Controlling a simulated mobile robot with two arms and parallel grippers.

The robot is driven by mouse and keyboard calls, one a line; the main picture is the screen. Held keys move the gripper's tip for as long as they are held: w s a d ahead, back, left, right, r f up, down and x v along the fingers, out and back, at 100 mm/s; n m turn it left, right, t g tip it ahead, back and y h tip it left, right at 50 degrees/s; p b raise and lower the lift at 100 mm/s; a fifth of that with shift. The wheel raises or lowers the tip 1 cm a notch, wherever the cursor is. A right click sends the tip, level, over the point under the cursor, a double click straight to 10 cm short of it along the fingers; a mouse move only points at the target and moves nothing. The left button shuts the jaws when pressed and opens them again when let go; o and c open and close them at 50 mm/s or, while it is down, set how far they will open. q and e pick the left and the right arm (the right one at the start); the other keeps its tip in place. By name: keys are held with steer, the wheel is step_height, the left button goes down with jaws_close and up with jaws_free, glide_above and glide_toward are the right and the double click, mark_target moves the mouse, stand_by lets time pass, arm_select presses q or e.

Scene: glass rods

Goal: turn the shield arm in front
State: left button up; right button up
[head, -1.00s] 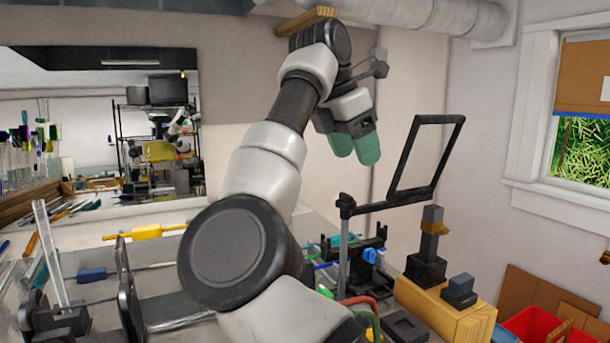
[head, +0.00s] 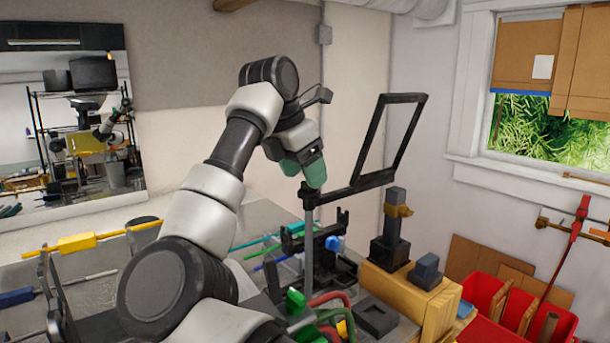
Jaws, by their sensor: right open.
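The shield is a black rectangular frame with a clear pane (head: 392,140), held at the end of a dark horizontal shield arm (head: 345,189). The arm sits on top of an upright grey post (head: 309,250) and points to the right. My right gripper (head: 303,172), with green fingertips, is just above and beside the post's top, at the left end of the shield arm. The fingertips overlap that end in the picture; I cannot tell whether they touch it. Nothing shows between the fingers. My left gripper is not in view.
A wooden block (head: 410,300) with dark fixtures stands right of the post. Colored hoses (head: 330,300) and a black rack (head: 335,228) crowd the post's base. Red bins (head: 485,292) stand at the lower right. A mirror (head: 75,120) hangs at left.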

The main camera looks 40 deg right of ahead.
steer(key=shift+s+d+f, duration=0.15)
steer(key=shift+d+f, duration=0.1)
steer(key=shift+f, duration=0.45)
jaws_close()
steer(key=shift+d, duration=0.1)
